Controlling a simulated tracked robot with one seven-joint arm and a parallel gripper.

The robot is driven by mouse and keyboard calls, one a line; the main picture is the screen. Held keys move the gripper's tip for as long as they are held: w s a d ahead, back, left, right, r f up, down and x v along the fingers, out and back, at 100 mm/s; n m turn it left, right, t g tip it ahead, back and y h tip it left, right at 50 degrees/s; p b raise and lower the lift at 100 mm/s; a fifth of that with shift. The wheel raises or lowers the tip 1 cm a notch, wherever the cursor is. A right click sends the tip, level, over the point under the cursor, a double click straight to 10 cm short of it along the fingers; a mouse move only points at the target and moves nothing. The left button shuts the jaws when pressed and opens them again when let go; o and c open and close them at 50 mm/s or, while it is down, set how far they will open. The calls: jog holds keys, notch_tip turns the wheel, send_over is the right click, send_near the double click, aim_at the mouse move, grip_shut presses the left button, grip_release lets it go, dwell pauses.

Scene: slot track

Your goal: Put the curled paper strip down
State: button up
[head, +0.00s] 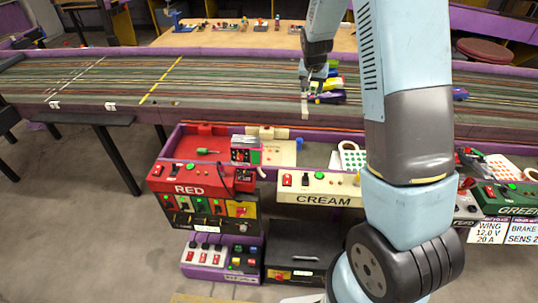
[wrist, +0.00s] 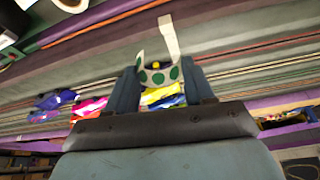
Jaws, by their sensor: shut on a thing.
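The curled paper strip (wrist: 168,36) is white with green dots on its curled part. In the wrist view its curl sits between the two fingers of my gripper (wrist: 160,78), and a straight tail sticks out beyond the fingertips. In the head view the strip (head: 304,106) shows as a small pale piece hanging below my gripper (head: 305,82), over the slot track (head: 220,82). My gripper is shut on it. I cannot tell whether the strip's lower end touches the track.
Several toy cars (head: 328,90) stand on the track close to the right of my gripper. A red control box (head: 195,188) and a cream one (head: 318,188) stand in front of the track. The track left of my gripper is mostly clear.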

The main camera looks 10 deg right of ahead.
jog(key=shift+a, duration=0.45)
jog(key=s+a+f+n+y, duration=0.1)
jog(key=s+a+f+n, duration=0.35)
jog(key=s, duration=0.65)
jog(key=s+a+f+n+y, duration=0.1)
jog(key=s+a+f, duration=0.55)
jog(key=s, duration=0.45)
send_near(269, 154)
jog(key=shift+w+f+m, duration=0.45)
jog(key=shift+w+f, duration=0.15)
jog(key=shift+w, duration=0.15)
jog(key=shift+w+a+f, duration=0.1)
jog(key=shift+w+f, duration=0.25)
jog(key=shift+f, duration=1.7)
